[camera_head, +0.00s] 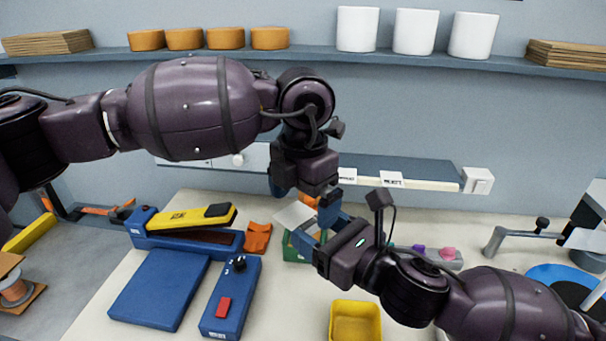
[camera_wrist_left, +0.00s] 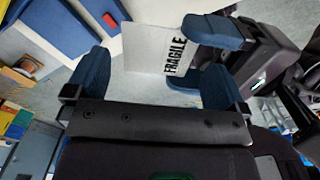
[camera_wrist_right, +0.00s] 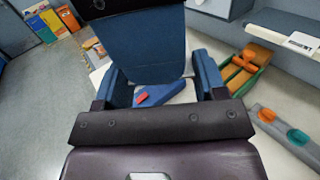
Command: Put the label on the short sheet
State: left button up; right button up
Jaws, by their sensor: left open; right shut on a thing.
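A pale sheet (camera_wrist_left: 145,48) with the black word FRAGILE shows in the left wrist view. I cannot tell whether the printed label (camera_wrist_left: 175,56) is a separate piece. In the head view the pale sheet (camera_head: 294,214) stands out to the left of my right gripper (camera_head: 314,232), which is shut on its edge in mid-air. My left gripper (camera_head: 302,197) is open just above and behind it, fingers pointing down, close to my right fingers. In the right wrist view a large blue shape (camera_wrist_right: 140,40) blocks the sheet.
Below on the pale table are a blue device with a yellow lever (camera_head: 195,216), a blue pad (camera_head: 160,288), a blue box with a red button (camera_head: 230,298) and a yellow bin (camera_head: 356,322). A ledge with small printed labels (camera_head: 391,179) runs behind. My two arms are close together.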

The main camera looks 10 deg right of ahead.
aim_at(301, 219)
pick_arm(q)
jog(key=shift+f, duration=1.05)
jog(key=shift+c, duration=0.3)
jog(key=c, duration=0.7)
pick_arm(e)
jog(key=o, duration=1)
jog(key=shift+c, duration=0.2)
jog(key=shift+s+d, duration=0.1)
jog(key=v, duration=0.7)
jog(key=shift+s+d, duration=0.1)
jog(key=shift+s, duration=0.05)
